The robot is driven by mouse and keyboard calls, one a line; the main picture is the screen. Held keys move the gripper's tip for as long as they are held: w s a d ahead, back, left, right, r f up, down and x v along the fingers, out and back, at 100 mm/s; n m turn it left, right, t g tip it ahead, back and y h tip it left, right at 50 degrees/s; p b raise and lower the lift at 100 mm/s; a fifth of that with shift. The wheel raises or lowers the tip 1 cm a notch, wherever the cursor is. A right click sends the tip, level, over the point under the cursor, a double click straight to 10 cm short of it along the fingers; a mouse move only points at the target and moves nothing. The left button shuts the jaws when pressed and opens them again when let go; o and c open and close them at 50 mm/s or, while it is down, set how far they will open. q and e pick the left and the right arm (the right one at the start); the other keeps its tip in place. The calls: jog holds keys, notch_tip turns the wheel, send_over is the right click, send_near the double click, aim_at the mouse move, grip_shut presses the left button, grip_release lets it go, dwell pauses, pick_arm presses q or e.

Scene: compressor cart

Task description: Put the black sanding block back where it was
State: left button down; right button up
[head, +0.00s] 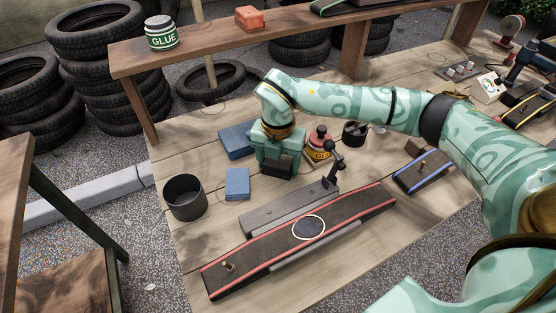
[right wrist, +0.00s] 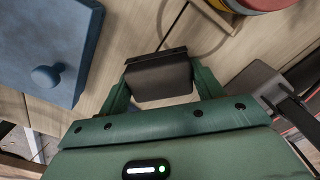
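The black sanding block (right wrist: 160,78) is between the two green fingers of my right gripper (right wrist: 162,90) in the right wrist view, with a finger against each end. In the head view my right gripper (head: 279,152) points down over the middle of the workbench, and the dark block (head: 280,168) shows at its fingertips. I cannot tell whether the block touches the wood. My left gripper is in neither view.
A blue box (head: 236,141), a smaller blue block (head: 237,184) and a dark pot (head: 185,199) stand to the left. A red-edged long board (head: 270,248) and a grey bar with a black lever (head: 287,212) lie in front. A raised shelf (head: 215,48) runs behind.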

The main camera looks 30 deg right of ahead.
jog(key=o, duration=0.3)
pick_arm(q)
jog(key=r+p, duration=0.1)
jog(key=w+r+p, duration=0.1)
jog(key=p, duration=0.1)
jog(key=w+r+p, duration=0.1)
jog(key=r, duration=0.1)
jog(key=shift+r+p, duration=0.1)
jog(key=shift+p, duration=0.25)
pick_arm(e)
notch_tip(320, 180, up, 12)
jog(key=shift+r, duration=0.15)
